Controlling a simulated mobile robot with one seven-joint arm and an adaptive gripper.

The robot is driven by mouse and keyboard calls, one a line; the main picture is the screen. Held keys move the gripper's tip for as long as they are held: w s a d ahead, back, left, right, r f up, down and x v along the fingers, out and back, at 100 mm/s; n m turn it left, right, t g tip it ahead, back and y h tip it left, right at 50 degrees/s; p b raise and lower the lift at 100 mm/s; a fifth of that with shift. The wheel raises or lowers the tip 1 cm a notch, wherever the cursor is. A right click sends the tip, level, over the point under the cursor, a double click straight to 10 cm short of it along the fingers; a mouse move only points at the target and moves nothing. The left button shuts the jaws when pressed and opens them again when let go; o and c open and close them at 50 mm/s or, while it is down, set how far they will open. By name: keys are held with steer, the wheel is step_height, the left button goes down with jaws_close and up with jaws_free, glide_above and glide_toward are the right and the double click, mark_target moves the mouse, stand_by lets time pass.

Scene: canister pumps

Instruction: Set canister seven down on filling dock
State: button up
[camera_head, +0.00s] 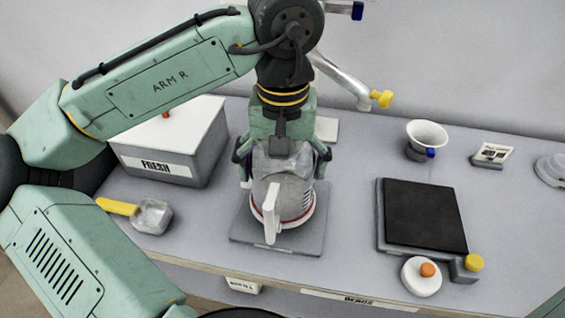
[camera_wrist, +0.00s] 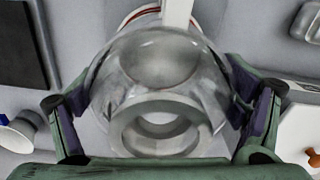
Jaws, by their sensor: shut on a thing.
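The canister (camera_head: 283,190) is a clear, rounded vessel with a red-and-white band near its base and a white handle toward the front. Its number cannot be read. My gripper (camera_head: 283,158) is above it with a finger on each side, shut on its upper body. In the wrist view the canister (camera_wrist: 160,95) fills the middle between my fingers. A grey square plate (camera_head: 245,238), which may be the filling dock, lies under the canister. The canister looks upright over it; whether its base touches the plate cannot be told.
A white-lidded box (camera_head: 180,140) labelled FRESH stands at left, with a yellow-handled scoop (camera_head: 150,215) in front. A black-topped pad (camera_head: 424,215) lies at right, with a white round piece with an orange knob (camera_head: 421,278) before it. A white funnel-like cup (camera_head: 427,137) stands behind. Bare table lies between plate and pad.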

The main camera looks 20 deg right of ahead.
steer(key=shift+f, duration=0.35)
steer(key=o, duration=1.4)
steer(key=shift+o, duration=0.2)
steer(key=shift+r, duration=0.1)
